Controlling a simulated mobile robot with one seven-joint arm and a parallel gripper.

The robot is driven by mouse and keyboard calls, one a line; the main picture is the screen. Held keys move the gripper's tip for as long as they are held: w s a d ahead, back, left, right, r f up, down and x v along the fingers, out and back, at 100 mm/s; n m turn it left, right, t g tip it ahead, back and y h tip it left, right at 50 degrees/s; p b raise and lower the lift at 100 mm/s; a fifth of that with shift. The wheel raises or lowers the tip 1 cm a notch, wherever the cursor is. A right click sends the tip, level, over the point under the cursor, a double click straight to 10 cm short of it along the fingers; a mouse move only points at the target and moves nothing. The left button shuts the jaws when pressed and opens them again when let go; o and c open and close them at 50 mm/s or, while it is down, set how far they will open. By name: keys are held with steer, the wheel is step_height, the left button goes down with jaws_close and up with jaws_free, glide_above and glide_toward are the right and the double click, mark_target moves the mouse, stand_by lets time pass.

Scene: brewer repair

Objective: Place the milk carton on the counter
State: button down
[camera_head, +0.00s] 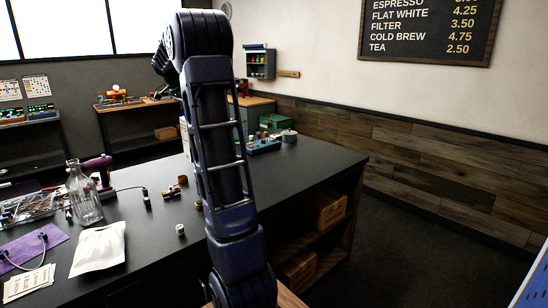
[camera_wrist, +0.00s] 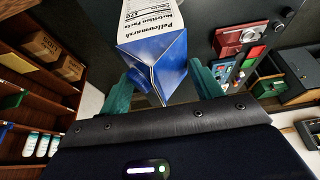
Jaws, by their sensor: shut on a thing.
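In the wrist view, my gripper (camera_wrist: 162,86) is shut on the milk carton (camera_wrist: 164,62), with one teal finger on each side of its blue gable top. The carton has a white body with printed text, cut off by the top edge of the picture. Its base is out of view, so I cannot tell whether it touches the counter. In the head view, the dark counter (camera_head: 315,165) runs across the middle. My arm crosses in front of it and hides my gripper and most or all of the carton.
On the counter are a glass bottle (camera_head: 84,193), a white pouch (camera_head: 98,248), a purple cloth (camera_head: 32,246) and small loose parts. A bluish control box (camera_head: 264,145) and a green case (camera_head: 277,122) stand at the far end. Boxes (camera_head: 326,208) sit on shelves below. The near right top is clear.

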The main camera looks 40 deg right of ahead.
steer(key=s+d, duration=0.3)
steer(key=d, duration=2.1)
steer(key=s+d, duration=0.6)
steer(key=d, duration=0.5)
steer(key=s+d, duration=0.5)
steer(key=d, duration=0.6)
step_height(320, 180, down, 20)
steer(key=shift+s, duration=0.15)
steer(key=shift+c, duration=1.5)
jaws_free()
